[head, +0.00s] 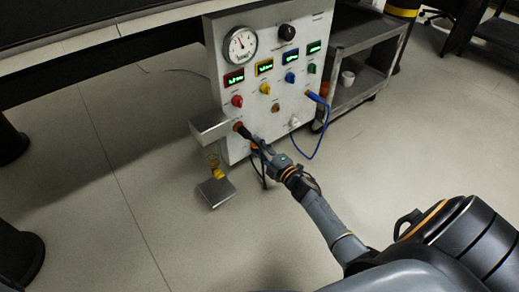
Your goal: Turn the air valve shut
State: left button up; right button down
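The white instrument panel (272,101) stands upright with a round dial gauge (240,45) and a black knob (287,32) at the top. Red (237,101), yellow (265,88), blue (290,77) and green (311,68) knobs sit below small displays. I cannot read which control is the air valve. My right gripper (248,136) is at the panel's lower left, close to orange-red fittings (254,144). Its fingers are small and dark, so I cannot tell whether they are open, shut or touching. My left gripper is out of view.
A metal box (210,126) juts from the panel's left side, above a small metal plate (216,191). A blue cable (325,127) loops at the panel's right. A grey cart (362,38) holding a white cup (347,78) stands behind.

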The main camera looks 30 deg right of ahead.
jog(key=shift+f+n, duration=0.1)
jog(key=shift+n, duration=0.7)
jog(key=c, duration=1)
grip_release()
jog(key=shift+o, duration=0.2)
jog(key=shift+s, duration=0.1)
jog(key=s, duration=0.7)
jog(key=shift+s+d, duration=0.15)
jog(key=shift+d, duration=0.15)
